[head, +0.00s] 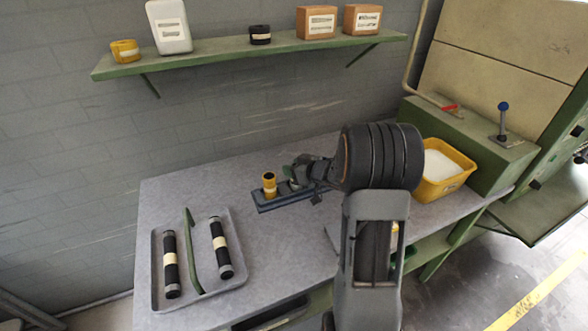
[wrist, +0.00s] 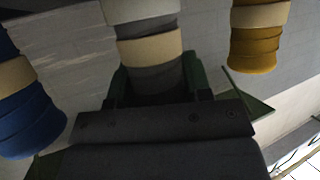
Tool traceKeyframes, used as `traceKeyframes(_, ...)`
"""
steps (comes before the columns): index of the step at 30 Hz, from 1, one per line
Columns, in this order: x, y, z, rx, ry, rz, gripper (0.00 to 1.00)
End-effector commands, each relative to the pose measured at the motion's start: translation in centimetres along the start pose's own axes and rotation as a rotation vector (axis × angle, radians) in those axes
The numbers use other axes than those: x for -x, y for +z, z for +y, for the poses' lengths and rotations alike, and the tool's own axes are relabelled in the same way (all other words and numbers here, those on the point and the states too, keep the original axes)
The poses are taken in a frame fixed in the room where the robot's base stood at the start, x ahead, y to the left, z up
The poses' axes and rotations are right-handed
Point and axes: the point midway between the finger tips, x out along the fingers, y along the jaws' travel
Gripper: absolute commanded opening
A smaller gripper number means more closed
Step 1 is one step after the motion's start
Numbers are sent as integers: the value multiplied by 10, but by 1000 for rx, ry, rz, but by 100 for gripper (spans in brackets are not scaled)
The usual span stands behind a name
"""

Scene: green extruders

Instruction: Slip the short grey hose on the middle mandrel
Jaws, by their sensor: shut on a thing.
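In the wrist view my gripper (wrist: 156,88) has its dark green fingers on both sides of the grey hose (wrist: 153,75) and is shut on it. Cream bands show on the grey column above the fingers. A blue hose (wrist: 30,122) with a cream band is at the left, and a yellow hose (wrist: 255,50) is at the right. In the head view my gripper (head: 294,175) is over the dark blue rack (head: 267,207), just right of the upright yellow hose (head: 269,183). The middle mandrel is hidden, so I cannot tell how far the grey hose is on it.
A grey tray (head: 207,296) at the front left holds two black hoses with cream bands and a green tool. A yellow bin (head: 446,172) stands at the right, next to a green machine (head: 475,150). A shelf (head: 220,54) hangs above. The bench between tray and rack is clear.

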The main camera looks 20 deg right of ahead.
Motion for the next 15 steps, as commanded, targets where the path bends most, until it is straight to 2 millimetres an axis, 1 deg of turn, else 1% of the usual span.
traceKeyframes(14, -2, 6, 0, 1, 0, 0, 16)
traceKeyframes(15, -2, 6, 0, 2, 0, 0, 48)
